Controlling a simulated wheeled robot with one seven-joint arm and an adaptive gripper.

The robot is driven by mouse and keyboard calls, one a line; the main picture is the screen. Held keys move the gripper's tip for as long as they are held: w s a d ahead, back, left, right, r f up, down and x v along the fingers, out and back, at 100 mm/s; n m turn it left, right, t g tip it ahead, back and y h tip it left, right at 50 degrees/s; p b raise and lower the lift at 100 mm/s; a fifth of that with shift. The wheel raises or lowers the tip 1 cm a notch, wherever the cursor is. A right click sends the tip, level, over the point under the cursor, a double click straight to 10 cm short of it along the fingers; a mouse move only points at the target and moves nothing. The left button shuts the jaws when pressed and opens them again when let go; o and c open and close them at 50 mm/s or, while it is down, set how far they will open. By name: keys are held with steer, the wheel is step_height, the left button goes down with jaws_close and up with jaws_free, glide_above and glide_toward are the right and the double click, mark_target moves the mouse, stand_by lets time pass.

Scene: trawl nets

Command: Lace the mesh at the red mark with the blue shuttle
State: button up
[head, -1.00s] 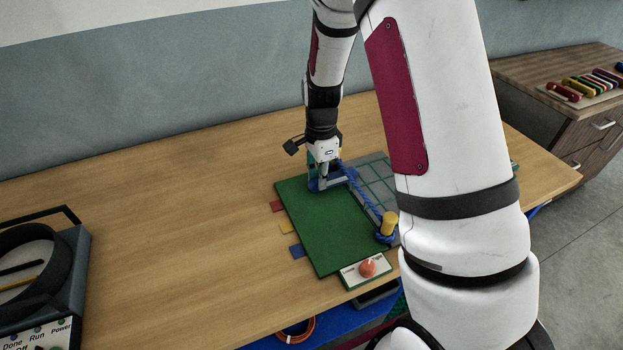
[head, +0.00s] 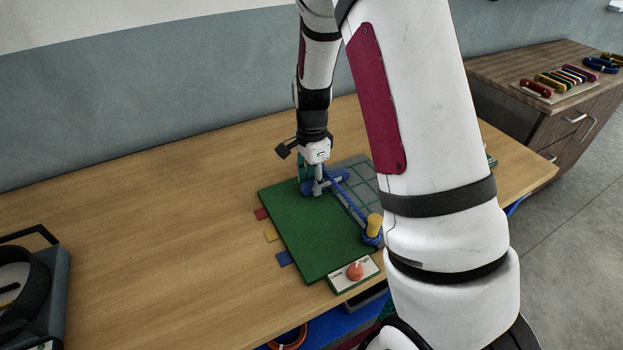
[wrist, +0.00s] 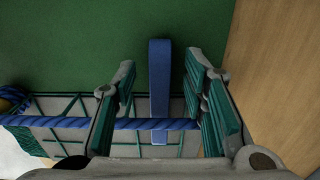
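The blue shuttle (wrist: 160,85) is a narrow flat bar in the wrist view, between the two fingers of my gripper (wrist: 160,105), with a gap on each side. My gripper (head: 317,186) is open over the far part of the green board (head: 305,240). Blue also shows around the fingertips in the head view. A blue twisted cord (wrist: 75,122) crosses the wrist view between the fingers. It runs to a yellow peg (head: 375,225). The mesh (head: 360,182) is green lines on a grey panel, partly hidden by my arm. I see no red mark on it.
Red (head: 261,214), yellow (head: 270,235) and blue (head: 284,258) tabs line the board's left edge. A red button (head: 355,271) sits on a plate at the near edge. The table's left side (head: 160,220) is clear. A dark machine (head: 50,290) stands at far left.

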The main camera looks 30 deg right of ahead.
steer(key=shift+r, duration=0.1)
step_height(320, 180, up, 12)
stand_by(0.6)
stand_by(0.4)
